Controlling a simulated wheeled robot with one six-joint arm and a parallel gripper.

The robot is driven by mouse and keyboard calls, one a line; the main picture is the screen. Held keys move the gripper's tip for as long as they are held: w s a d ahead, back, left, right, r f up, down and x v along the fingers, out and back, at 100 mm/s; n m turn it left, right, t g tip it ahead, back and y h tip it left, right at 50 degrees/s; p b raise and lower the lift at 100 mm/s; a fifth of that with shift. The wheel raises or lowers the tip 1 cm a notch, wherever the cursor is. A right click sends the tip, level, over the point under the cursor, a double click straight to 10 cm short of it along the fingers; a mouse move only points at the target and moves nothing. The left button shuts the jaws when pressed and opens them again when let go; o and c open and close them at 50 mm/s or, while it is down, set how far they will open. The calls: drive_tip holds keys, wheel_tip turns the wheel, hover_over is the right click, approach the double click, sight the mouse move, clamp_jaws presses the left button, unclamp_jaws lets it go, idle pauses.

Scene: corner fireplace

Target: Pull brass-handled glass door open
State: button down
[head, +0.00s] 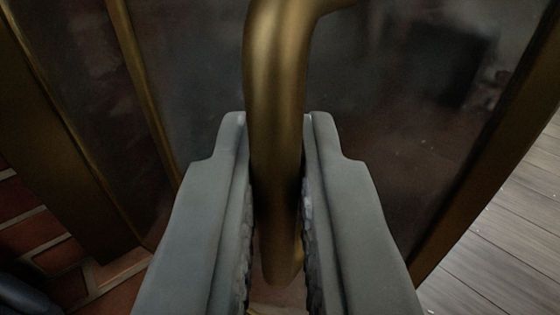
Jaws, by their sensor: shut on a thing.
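The brass handle (276,80) runs down the middle of the head view and bends off to the right at the top. My gripper (276,150) is shut on it, with one grey finger on each side of the bar. The handle's lower end shows between the fingers. Behind it is the dark glass door (400,130), with a brass frame edge (490,150) along its right side. The glass is smoky and shows dim reflections. The door's hinges and top are out of view.
Another brass-framed dark panel (85,70) stands at the left. Red brick (45,235) lies at the lower left. A grey plank floor (505,240) shows at the lower right, with clear room there.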

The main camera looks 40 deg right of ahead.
drive_tip(key=a, duration=0.7)
drive_tip(key=shift+s, duration=0.4)
drive_tip(key=c, duration=1.6)
unclamp_jaws()
drive_tip(key=shift+d, duration=0.1)
drive_tip(key=shift+c, duration=0.2)
drive_tip(key=v, duration=1.7)
drive_tip(key=shift+s, duration=0.2)
